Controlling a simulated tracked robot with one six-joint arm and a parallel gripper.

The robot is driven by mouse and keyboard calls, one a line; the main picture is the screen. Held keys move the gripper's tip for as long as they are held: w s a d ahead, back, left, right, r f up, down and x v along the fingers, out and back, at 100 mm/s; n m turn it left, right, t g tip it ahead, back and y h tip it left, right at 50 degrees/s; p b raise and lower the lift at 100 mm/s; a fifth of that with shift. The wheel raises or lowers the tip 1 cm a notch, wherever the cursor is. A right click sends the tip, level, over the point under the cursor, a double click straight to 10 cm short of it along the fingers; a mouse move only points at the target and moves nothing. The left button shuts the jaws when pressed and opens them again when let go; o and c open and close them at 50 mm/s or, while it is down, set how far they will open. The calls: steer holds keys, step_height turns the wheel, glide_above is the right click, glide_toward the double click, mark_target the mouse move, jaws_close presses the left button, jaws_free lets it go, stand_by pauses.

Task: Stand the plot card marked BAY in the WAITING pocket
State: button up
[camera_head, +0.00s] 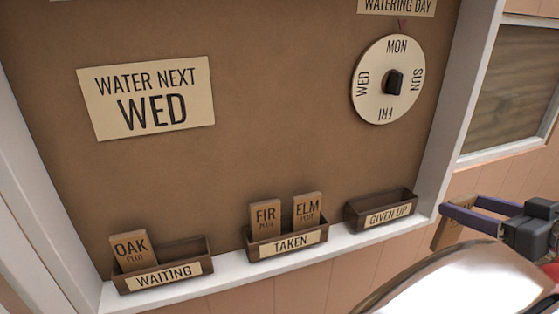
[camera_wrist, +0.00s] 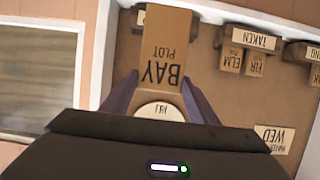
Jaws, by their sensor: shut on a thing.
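The BAY plot card (camera_wrist: 166,45) is held in my gripper (camera_wrist: 160,92), between its two purple fingers, and appears upside down in the wrist view. In the head view my gripper (camera_head: 472,218) is at the right edge, right of the GIVEN UP pocket, with the card (camera_head: 454,236) partly hidden by the finger. The WAITING pocket (camera_head: 163,276) is at the board's lower left. The OAK card (camera_head: 131,252) stands in its left part, and its right part is empty.
The TAKEN pocket (camera_head: 286,243) holds the FIR card (camera_head: 265,216) and ELM card (camera_head: 307,209). The GIVEN UP pocket (camera_head: 383,212) looks empty. A WATER NEXT WED sign (camera_head: 147,98) and a day dial (camera_head: 388,105) are above. The white frame (camera_head: 447,100) borders the board.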

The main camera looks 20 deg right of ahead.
steer(key=r+x, duration=0.1)
steer(key=x, duration=0.5)
steer(key=w+r+x, duration=0.1)
steer(key=x, duration=0.5)
steer(key=r+x, duration=0.2)
steer(key=x, duration=0.5)
steer(key=shift+w+a, duration=0.1)
steer(key=shift+w, duration=0.2)
steer(key=shift+f, duration=0.3)
steer(key=shift+w+f, duration=0.15)
steer(key=shift+f, duration=1.85)
steer(key=o, duration=1.3)
steer(key=shift+r, duration=0.1)
